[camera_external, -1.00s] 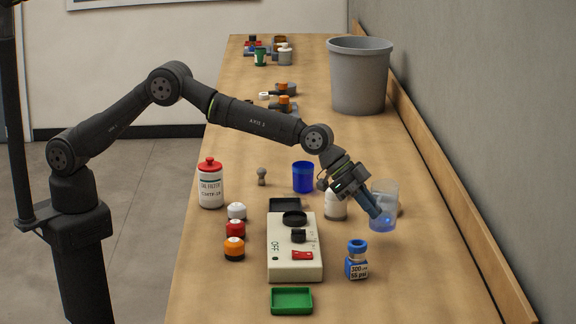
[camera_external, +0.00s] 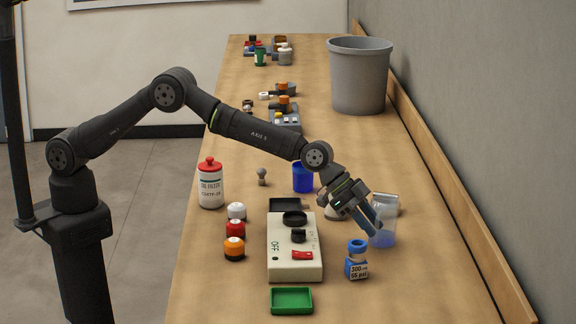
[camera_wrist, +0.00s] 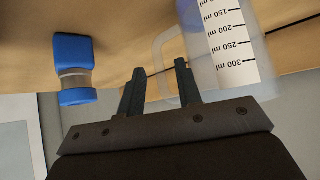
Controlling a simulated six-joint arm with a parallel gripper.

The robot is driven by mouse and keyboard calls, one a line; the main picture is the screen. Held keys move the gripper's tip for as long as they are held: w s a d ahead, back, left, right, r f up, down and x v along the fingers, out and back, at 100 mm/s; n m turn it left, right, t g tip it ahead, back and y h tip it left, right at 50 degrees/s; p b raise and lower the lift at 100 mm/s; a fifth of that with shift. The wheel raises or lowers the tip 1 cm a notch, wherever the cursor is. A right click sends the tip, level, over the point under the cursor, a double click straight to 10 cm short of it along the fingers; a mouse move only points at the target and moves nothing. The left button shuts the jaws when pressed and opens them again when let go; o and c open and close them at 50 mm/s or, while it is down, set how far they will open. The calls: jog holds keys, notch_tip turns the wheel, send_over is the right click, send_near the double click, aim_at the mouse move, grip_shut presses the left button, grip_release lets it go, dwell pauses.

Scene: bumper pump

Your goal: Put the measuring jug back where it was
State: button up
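The measuring jug (camera_external: 384,238) is clear with a bluish lower part. It is upright on the right side of the bench, behind the blue-capped bottle. In the wrist view the jug (camera_wrist: 232,45) shows a white scale and a clear handle. My gripper (camera_external: 366,218) is at the jug's handle side. In the wrist view its fingers (camera_wrist: 160,80) are spread, with the handle's bar between them and gaps visible beside it. The gripper looks open. The jug's base contact with the bench is hard to judge.
The blue-capped bottle (camera_external: 357,262) stands close in front of the jug. A cream box marked OFF (camera_external: 283,262) is to the left, with a green tray (camera_external: 291,301) before it. Bench right of the jug is free.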

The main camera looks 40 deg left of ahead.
jog(key=shift+a+r, duration=0.2)
jog(key=shift+r, duration=0.25)
jog(key=v, duration=1.1)
jog(key=shift+a, duration=0.2)
jog(key=x, duration=1.2)
jog(key=shift+s+f, duration=0.1)
jog(key=shift+o, duration=0.2)
